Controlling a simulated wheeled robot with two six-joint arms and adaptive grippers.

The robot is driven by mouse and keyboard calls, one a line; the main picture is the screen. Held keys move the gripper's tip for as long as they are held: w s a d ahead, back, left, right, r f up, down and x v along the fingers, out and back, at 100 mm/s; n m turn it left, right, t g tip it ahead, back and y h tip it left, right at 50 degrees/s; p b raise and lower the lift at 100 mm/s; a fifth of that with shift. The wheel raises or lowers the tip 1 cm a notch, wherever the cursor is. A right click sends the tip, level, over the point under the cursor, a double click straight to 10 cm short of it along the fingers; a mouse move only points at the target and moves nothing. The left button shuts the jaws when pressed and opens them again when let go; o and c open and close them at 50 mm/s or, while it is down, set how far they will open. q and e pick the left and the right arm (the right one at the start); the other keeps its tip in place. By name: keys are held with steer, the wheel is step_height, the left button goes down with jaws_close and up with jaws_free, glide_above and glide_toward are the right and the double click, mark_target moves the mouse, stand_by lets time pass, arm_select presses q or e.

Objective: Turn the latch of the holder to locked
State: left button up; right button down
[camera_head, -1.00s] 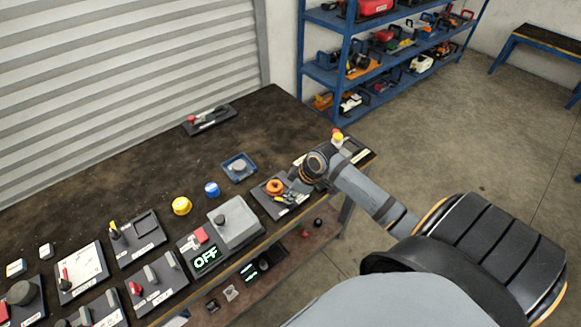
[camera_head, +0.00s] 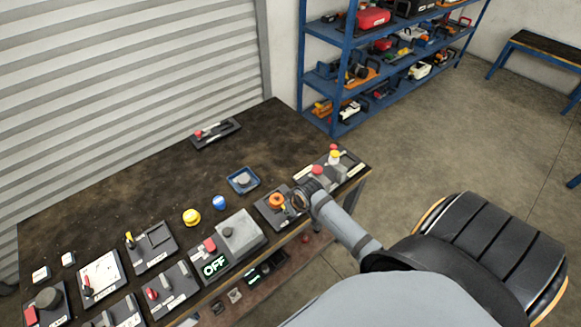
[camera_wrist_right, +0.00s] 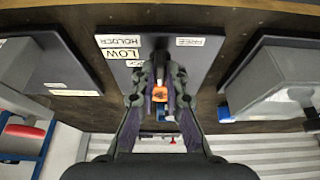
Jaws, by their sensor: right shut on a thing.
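The holder is a dark plate (camera_head: 268,212) near the front edge of the bench, with an orange ring (camera_head: 277,200) on it. In the right wrist view the holder's plate (camera_wrist_right: 201,62) shows upside down, with labels reading HOLDER, LOW and FREE. My right gripper (camera_head: 296,200) is at the right side of the holder. In the right wrist view the right gripper (camera_wrist_right: 160,84) is shut on a dark upright piece, which looks like the latch (camera_wrist_right: 160,62); the fingers hide much of it. An orange part (camera_wrist_right: 159,93) shows between the fingers. My left gripper is out of view.
A grey box with an OFF display (camera_head: 240,236) stands left of the holder. A board with a red button and a white bottle (camera_head: 335,158) stands to the right. A blue tray (camera_head: 243,180) lies behind.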

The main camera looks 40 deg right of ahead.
stand_by(0.4)
steer(key=c, duration=1.4)
jaws_free()
steer(key=shift+s+r, duration=0.1)
steer(key=shift+r, duration=0.15)
steer(key=v, duration=1.1)
steer(key=shift+r, duration=0.2)
